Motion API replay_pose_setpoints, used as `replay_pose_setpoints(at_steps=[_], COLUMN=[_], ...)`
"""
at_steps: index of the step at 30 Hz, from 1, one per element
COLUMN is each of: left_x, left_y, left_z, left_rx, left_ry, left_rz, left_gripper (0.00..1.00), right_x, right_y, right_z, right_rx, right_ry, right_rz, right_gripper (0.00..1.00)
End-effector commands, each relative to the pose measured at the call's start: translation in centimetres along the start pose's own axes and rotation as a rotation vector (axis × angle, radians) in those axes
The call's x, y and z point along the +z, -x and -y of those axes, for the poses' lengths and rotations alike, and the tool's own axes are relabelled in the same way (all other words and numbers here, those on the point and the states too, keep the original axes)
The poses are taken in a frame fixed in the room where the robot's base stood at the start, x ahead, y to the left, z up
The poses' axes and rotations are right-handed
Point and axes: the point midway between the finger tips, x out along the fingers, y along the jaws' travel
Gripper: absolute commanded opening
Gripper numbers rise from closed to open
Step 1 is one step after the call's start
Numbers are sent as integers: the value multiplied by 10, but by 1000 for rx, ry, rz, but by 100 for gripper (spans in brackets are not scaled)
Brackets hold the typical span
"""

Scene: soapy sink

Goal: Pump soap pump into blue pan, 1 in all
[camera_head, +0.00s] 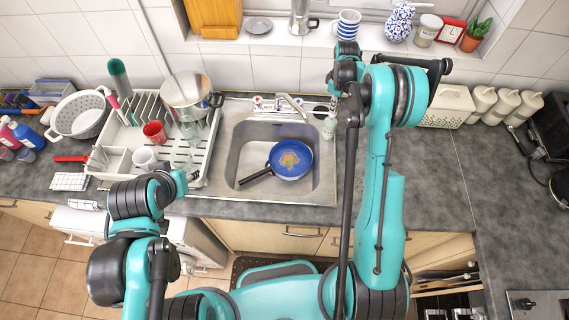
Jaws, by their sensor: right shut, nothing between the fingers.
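The blue pan (293,163) lies in the sink basin, its black handle toward the lower left, with a brownish stain on its inside. The soap pump (329,127), a small pale bottle, stands at the right rear of the sink, partly hidden by my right arm. My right gripper (334,98) is shut and empty, just above the pump's top; I cannot tell if they touch. My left gripper (190,179) is low at the left, near the front of the dish rack and away from the pan; its fingers are too small to read.
A white dish rack (115,158) with a red cup (155,132) and a metal pot (187,92) stands left of the sink (233,188). The faucet (291,104) rises behind the basin. White canisters (500,105) stand at right. The right front counter is clear.

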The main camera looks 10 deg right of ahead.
Motion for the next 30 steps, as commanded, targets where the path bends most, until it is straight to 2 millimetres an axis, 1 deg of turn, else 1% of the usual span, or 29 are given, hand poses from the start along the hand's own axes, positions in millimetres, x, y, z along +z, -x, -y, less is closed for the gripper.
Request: replay_pose_setpoints(at_steps=[8,21,30], left_x=[-1,-5,-5], left_y=[1,7,7], left_z=[0,0,0], left_rx=[0,0,0], left_ry=[0,0,0], left_rz=[0,0,0], left_gripper=[40,40,40], right_x=[0,0,0], right_y=[4,30,32], right_z=[0,0,0], right_rx=[-1,-1,0], right_ry=[0,0,0], right_rz=[0,0,0], right_gripper=[0,0,0])
